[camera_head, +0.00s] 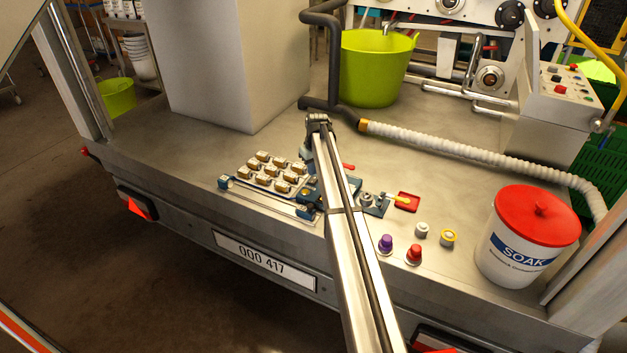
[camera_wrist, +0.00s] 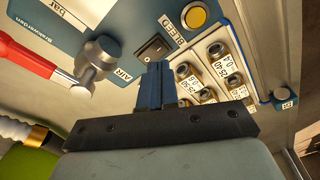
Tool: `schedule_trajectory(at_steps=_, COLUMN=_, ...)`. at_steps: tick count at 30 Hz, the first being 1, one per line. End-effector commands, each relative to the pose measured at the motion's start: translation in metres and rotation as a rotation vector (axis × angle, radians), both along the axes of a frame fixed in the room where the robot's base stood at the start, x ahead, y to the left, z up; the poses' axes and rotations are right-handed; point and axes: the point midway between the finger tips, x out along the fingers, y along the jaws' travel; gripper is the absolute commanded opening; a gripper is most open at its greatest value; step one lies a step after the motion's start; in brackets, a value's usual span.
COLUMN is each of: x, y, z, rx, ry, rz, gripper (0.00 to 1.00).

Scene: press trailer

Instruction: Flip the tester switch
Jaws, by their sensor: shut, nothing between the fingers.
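The tester is a blue panel (camera_wrist: 125,20) in the wrist view, with a black rocker switch (camera_wrist: 152,46) between the AIR and BLEED labels. My gripper (camera_wrist: 156,66) is shut and empty, its blue fingertips just below the switch in the picture. I cannot tell whether they touch the panel. A yellow round button (camera_wrist: 195,16) sits up and right of the switch. A grey knob or fitting (camera_wrist: 100,58) and a red handle (camera_wrist: 25,55) are to the left. In the head view my arm covers much of the tester (camera_head: 347,189) and hides the switch.
Right of the switch is a block of labelled brass fittings (camera_wrist: 208,78), also in the head view (camera_head: 277,172). Purple (camera_head: 385,244) and red (camera_head: 414,254) caps, a white SOAK tub (camera_head: 520,250) and a ribbed hose (camera_head: 470,148) lie right. A green bucket (camera_head: 375,70) stands behind.

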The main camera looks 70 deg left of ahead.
Motion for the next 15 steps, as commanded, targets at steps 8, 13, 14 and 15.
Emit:
schedule_trajectory(at_steps=8, x=0.000, y=0.000, z=0.018, rx=-0.001, ry=0.000, rz=0.000, gripper=0.00)
schedule_trajectory(at_steps=13, x=0.000, y=0.000, z=0.029, rx=0.000, ry=0.000, rz=0.000, gripper=0.00)
schedule_trajectory(at_steps=14, x=0.000, y=0.000, z=0.031, rx=0.000, ry=0.000, rz=0.000, gripper=0.00)
schedule_trajectory(at_steps=15, x=0.000, y=0.000, z=0.033, rx=0.000, ry=0.000, rz=0.000, gripper=0.00)
